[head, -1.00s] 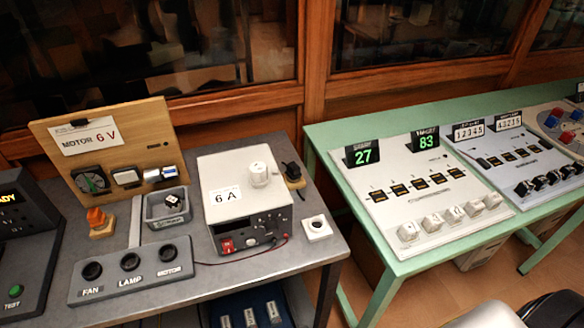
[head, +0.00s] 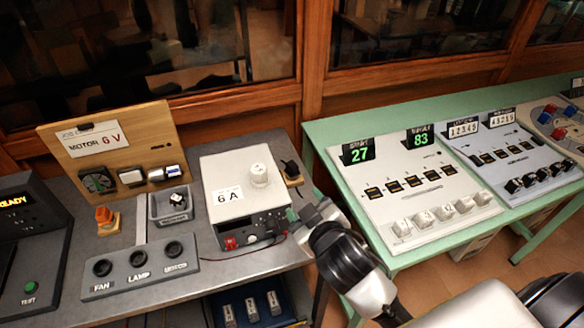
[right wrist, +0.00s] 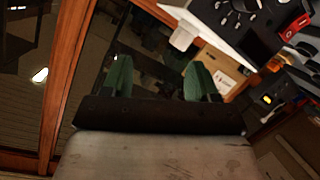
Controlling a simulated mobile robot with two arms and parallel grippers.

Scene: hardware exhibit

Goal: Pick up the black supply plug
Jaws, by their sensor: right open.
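The black supply plug (head: 291,168) appears to be the small black plug on a wooden block at the right side of the white 6 A supply box (head: 235,172). My right gripper (head: 296,214) is in front of the box's right front corner, nearer the camera than the plug and apart from it. Its two green fingers are spread and empty in the right wrist view (right wrist: 160,78). I cannot make out the plug in that view. My left gripper is not in view.
A grey FAN/LAMP/MOTOR socket panel (head: 140,285), a grey tray (head: 157,206) holding a small part and a wooden MOTOR 6 V board (head: 140,128) stand left of the box. A green table (head: 325,140) with consoles stands right, beyond a gap.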

